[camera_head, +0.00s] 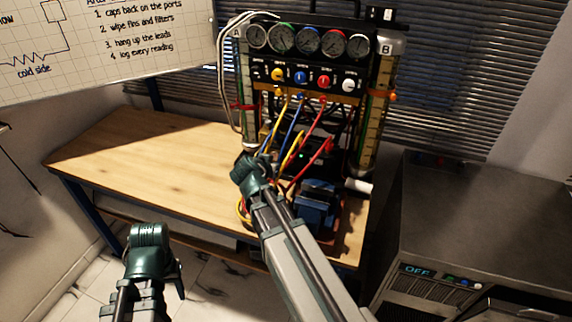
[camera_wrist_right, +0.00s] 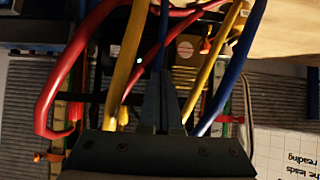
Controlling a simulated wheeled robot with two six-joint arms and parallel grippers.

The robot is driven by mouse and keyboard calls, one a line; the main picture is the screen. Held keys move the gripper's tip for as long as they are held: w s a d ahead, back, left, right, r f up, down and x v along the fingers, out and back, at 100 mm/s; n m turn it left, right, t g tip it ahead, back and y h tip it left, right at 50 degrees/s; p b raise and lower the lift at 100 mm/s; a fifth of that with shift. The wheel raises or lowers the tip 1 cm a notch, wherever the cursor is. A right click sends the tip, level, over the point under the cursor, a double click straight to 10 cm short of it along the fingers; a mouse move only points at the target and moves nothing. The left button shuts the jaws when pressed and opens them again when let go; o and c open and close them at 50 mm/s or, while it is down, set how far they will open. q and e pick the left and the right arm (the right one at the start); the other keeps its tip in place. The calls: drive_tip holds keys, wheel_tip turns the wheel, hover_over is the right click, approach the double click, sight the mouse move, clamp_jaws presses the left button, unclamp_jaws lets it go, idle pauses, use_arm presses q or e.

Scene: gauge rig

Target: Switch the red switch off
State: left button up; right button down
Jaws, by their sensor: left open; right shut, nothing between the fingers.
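I cannot make out the red switch for certain. A black box with a small green light (camera_head: 302,156) stands behind the hoses on the bench; the light also shows in the right wrist view (camera_wrist_right: 138,60). My right gripper (camera_head: 245,163) is in front of the hoses at the rig; its fingers (camera_wrist_right: 165,112) are shut and empty, pointing toward the box among the hoses. They hide part of the box. My left gripper (camera_head: 150,236) is open and empty, low in front of the bench.
Red (camera_head: 310,170), yellow (camera_head: 273,124) and blue (camera_head: 294,125) hoses hang from the gauge manifold (camera_head: 308,40). A blue vise (camera_head: 316,203) is on the bench (camera_head: 130,150), right of my forearm. A grey machine with an OFF display (camera_head: 416,271) stands right. The bench's left side is clear.

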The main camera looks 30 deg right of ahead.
sight(291, 158)
drive_tip(key=b+x, duration=0.8)
drive_tip(key=x, duration=0.6)
drive_tip(key=f+b, duration=0.1)
drive_tip(key=b, duration=0.2)
drive_tip(key=shift+d+f+h, duration=0.1)
drive_tip(key=shift+f+h, duration=0.1)
drive_tip(key=shift+h, duration=0.1)
drive_tip(key=shift+w+r+t, duration=0.15)
drive_tip(key=shift+r+t, duration=0.15)
drive_tip(key=shift+r, duration=0.1)
drive_tip(key=shift+r+p, duration=0.1)
drive_tip(key=shift+p, duration=0.25)
